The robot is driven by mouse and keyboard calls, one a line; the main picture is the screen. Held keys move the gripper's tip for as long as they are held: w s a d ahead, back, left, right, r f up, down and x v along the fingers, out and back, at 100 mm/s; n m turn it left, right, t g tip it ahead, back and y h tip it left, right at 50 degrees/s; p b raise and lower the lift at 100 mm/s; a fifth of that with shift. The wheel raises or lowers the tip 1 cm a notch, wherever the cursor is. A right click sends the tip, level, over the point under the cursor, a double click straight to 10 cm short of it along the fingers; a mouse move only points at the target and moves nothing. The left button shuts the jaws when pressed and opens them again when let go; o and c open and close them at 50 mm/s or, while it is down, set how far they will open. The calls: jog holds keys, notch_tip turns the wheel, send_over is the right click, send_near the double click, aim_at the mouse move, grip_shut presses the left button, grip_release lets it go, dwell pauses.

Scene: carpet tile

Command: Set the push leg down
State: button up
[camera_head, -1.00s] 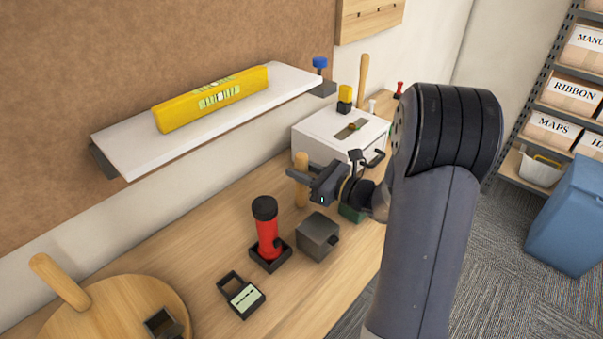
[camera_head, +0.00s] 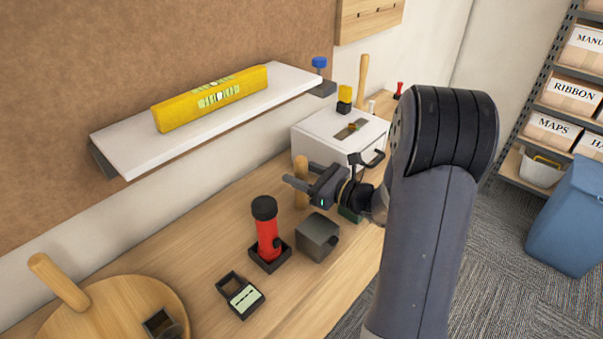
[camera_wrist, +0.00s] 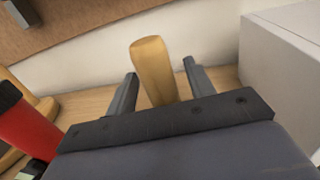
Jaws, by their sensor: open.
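The push leg appears to be the pale wooden peg (camera_head: 300,170), standing upright on the wooden bench between the red flashlight and the white box. My gripper (camera_head: 299,174) is at the peg, reaching in from the right. In the wrist view, the peg (camera_wrist: 153,72) rises between the two spread fingers of my gripper (camera_wrist: 160,71), with a gap on each side. The gripper is open and does not grip it. The peg's foot is hidden behind the gripper body in the wrist view.
A red flashlight (camera_head: 266,232) in a black holder and a dark grey box (camera_head: 317,238) stand close by, nearer the front. A white box (camera_head: 325,130) is behind on the right. A white shelf (camera_head: 125,150) with a yellow level (camera_head: 210,98) overhangs the bench.

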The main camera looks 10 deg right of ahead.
jog(key=shift+r, duration=0.2)
jog(key=v, duration=1.2)
jog(key=shift+b, duration=0.4)
